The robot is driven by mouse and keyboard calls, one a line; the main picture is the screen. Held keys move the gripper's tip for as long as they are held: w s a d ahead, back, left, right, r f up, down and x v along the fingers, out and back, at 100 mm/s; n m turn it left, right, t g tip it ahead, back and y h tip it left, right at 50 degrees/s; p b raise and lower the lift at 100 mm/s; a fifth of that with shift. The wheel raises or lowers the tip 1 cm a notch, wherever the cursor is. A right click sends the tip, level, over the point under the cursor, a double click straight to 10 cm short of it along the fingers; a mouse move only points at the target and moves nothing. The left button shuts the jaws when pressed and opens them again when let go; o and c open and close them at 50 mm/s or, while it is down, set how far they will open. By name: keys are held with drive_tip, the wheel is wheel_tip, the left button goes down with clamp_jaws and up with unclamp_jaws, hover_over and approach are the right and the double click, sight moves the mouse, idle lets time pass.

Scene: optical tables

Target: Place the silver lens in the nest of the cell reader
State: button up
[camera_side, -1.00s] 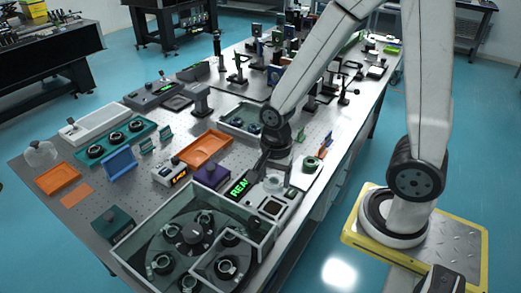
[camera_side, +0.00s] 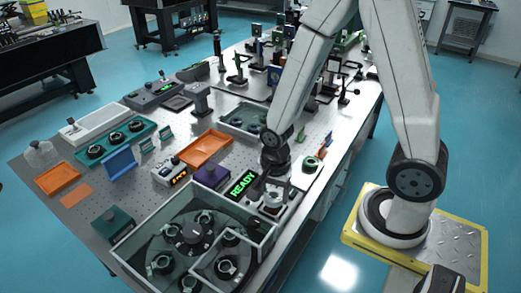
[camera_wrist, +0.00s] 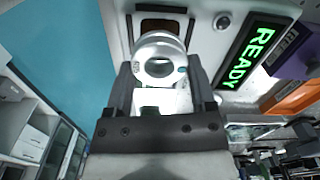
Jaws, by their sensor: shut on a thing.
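The silver lens (camera_wrist: 160,48), a bright ring with a round opening, sits between the two fingers of my gripper (camera_wrist: 161,72) in the wrist view. My gripper is shut on it. In the side view my gripper (camera_side: 274,192) points down over the cell reader, and the lens (camera_side: 273,201) shows as a small silver shape at its tip. The cell reader has a lit green READY display (camera_side: 242,184), which also shows in the wrist view (camera_wrist: 250,52). Its dark square nest (camera_wrist: 160,24) shows just beyond the lens, partly covered by it. I cannot tell the height gap.
A grey-walled bin with a round carousel (camera_side: 190,237) stands close in front of the reader. A purple block (camera_side: 209,176) and an orange tray (camera_side: 205,149) lie to its left. A white plate with a green-ringed part (camera_side: 311,163) is behind right.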

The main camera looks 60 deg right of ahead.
sight(274, 194)
drive_tip(key=shift+f, duration=1.35)
drive_tip(key=shift+f, duration=0.1)
drive_tip(key=o, duration=1.2)
drive_tip(key=shift+r, duration=6.15)
